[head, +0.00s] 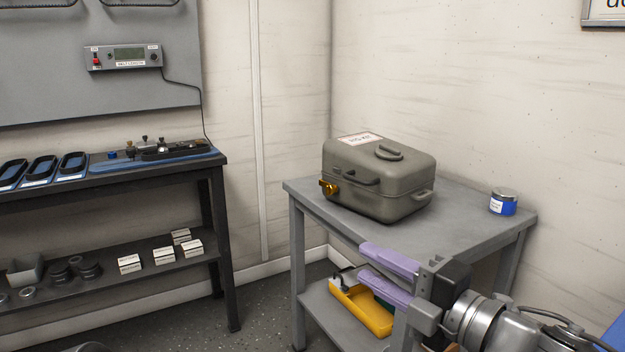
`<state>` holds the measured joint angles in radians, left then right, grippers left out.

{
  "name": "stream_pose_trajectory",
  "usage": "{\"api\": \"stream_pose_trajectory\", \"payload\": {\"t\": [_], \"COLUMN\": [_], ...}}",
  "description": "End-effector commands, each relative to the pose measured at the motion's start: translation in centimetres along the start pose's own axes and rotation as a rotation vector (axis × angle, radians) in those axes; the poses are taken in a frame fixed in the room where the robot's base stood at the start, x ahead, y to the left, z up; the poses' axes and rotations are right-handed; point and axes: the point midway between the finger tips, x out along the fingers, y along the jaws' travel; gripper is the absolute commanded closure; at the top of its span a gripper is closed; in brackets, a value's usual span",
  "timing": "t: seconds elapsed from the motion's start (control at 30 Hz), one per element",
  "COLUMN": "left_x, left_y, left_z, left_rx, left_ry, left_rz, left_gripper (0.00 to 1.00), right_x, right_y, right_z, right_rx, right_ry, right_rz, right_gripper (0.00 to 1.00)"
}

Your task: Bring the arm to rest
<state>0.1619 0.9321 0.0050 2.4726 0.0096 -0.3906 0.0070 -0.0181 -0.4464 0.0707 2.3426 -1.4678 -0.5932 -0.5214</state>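My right gripper (388,275) comes in from the lower right, in front of the grey table (460,228). Its two purple fingers point left and stand apart with nothing visible between them. The gripper looks open and empty. My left gripper is not in the head view. A closed grey-green case (375,180) with a label, handles and a brass-coloured part (329,188) at its left corner stands on the table. The case is apart from the gripper.
A blue tin (503,203) stands at the table's right. A yellow tray (362,308) lies on its lower shelf. At left, a dark workbench (150,176) holds small trays and parts, with white boxes (164,256) below. Floor between bench and table is clear.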

Motion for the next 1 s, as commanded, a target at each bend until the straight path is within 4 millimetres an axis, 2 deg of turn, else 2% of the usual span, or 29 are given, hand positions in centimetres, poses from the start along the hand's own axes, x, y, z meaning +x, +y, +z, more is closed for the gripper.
{"api": "stream_pose_trajectory", "payload": {"t": [0.17,0.27,0.37,0.57,0.67,0.77,0.8,0.87,0.9,0.97,1.0], "left_x": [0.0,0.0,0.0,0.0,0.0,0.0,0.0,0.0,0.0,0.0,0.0], "left_y": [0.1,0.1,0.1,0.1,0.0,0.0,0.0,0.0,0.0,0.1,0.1], "left_z": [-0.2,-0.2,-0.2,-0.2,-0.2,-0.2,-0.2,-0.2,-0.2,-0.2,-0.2], "left_rx": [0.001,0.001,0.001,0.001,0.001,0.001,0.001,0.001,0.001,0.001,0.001], "left_ry": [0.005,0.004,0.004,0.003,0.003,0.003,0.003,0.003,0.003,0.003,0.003], "left_rz": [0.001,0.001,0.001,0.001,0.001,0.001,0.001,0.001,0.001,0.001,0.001], "left_gripper": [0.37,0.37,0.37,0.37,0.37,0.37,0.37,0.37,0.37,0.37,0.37], "right_x": [-0.1,0.3,1.1,3.1,4.0,4.5,4.4,4.1,3.6,2.6,1.8], "right_y": [0.8,0.2,-1.5,-8.3,-13.2,-19.8,-23.1,-28.0,-31.3,-36.1,-39.2], "right_z": [1.4,2.4,3.6,6.3,7.3,7.9,7.9,7.6,7.2,6.1,5.2], "right_rx": [0.195,0.328,0.498,0.89,1.095,1.33,1.43,1.577,1.668,1.789,1.862], "right_ry": [-0.055,-0.084,-0.12,-0.227,-0.305,-0.415,-0.473,-0.569,-0.637,-0.744,-0.818], "right_rz": [0.046,0.061,0.061,0.021,-0.015,-0.068,-0.095,-0.135,-0.163,-0.207,-0.237], "right_gripper": [0.67,0.67,0.67,0.67,0.67,0.67,0.67,0.67,0.67,0.67,0.67]}}
